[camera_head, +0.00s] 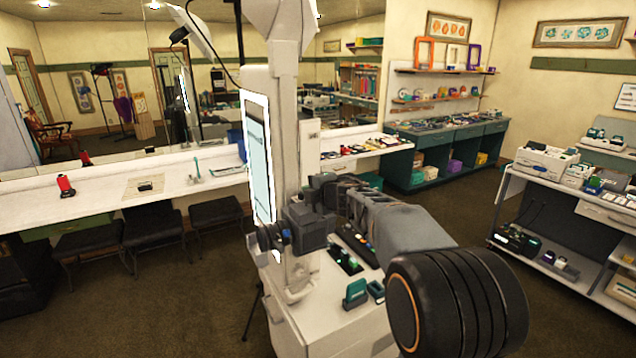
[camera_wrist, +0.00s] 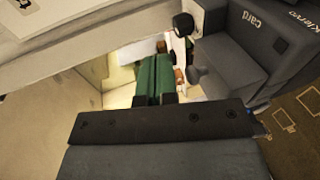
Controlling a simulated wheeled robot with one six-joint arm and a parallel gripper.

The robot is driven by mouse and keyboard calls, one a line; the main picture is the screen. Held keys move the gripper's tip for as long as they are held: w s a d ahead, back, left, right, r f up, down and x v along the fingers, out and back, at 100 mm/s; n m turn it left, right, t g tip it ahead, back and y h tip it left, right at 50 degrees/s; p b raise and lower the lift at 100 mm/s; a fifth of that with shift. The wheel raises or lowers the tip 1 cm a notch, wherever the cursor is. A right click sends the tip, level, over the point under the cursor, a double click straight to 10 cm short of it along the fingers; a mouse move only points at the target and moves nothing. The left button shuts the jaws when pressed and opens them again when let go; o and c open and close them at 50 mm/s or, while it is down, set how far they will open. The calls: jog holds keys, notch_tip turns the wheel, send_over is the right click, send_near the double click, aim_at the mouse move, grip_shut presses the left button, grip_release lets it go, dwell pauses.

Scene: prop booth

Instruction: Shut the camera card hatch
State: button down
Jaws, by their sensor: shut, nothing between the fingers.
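My gripper (camera_wrist: 155,60) shows as two green fingers side by side, shut and empty, left of the camera body. I cannot tell whether they touch it. In the head view my arm hides the camera's right side.
A white column with a lit screen (camera_head: 258,155) rises behind the camera. A green device (camera_head: 355,292) and other small items lie on the white top below. A loaded shelf cart (camera_head: 600,205) stands at right. A long white counter (camera_head: 100,200) with stools runs at left.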

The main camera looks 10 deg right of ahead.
jog(key=shift+w+a+f+g+p, duration=0.15)
jog(key=shift+w+a+g+p, duration=0.2)
jog(key=shift+g, duration=0.25)
jog(key=shift+d+r, duration=0.1)
jog(key=shift+r, duration=0.1)
